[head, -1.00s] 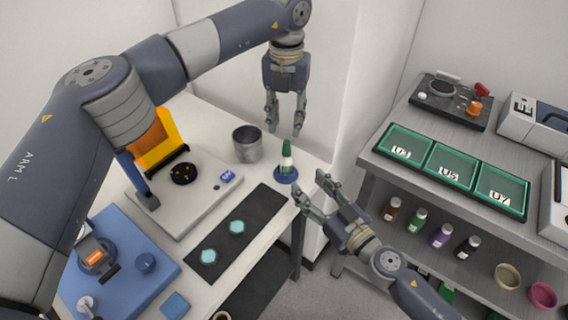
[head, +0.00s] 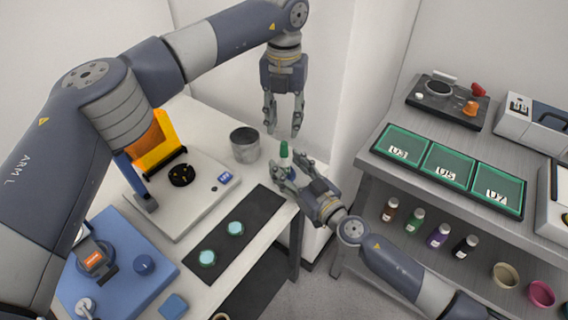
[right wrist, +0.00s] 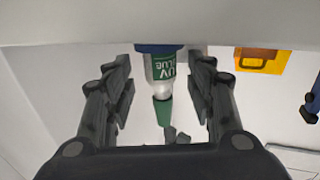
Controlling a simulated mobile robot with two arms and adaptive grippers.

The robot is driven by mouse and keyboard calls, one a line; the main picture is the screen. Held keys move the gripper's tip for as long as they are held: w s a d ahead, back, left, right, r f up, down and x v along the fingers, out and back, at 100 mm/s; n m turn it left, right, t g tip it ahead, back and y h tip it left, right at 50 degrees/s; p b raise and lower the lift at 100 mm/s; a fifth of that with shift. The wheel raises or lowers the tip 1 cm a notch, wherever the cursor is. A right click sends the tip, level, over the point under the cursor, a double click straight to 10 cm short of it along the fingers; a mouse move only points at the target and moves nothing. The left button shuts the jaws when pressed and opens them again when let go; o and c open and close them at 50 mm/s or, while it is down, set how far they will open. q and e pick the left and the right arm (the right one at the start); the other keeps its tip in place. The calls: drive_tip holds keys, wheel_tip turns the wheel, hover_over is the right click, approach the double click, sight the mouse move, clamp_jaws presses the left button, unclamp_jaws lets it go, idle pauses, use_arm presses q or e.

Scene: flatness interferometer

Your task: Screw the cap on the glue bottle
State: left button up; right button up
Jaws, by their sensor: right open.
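The glue bottle (right wrist: 165,68), white and green with a "UV GLUE" label, stands in a blue round holder (right wrist: 160,48) at the table's right corner. A green cap (head: 284,149) sits on its nozzle; the cap also shows in the right wrist view (right wrist: 163,112). How tight it is I cannot tell. My right gripper (head: 290,172) is open, with its fingers on either side of the bottle and gaps showing in the wrist view. It hides the bottle's lower part in the head view. My left gripper (head: 284,118) is open and empty above the cap.
A grey metal cup (head: 245,146) stands left of the bottle. A black mat (head: 240,235) with two pale teal discs lies in front. The interferometer with an orange screen (head: 158,143) is further left. A shelf with green trays (head: 448,168) stands at right.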

drive_tip(key=shift+x, duration=1)
clamp_jaws()
use_arm(q)
drive_tip(key=n, duration=0.5)
drive_tip(key=shift+n, duration=0.4)
drive_tip(key=n, duration=0.7)
drive_tip(key=shift+n, duration=0.3)
use_arm(e)
drive_tip(key=shift+f, duration=0.1)
use_arm(q)
drive_tip(key=shift+f, duration=0.15)
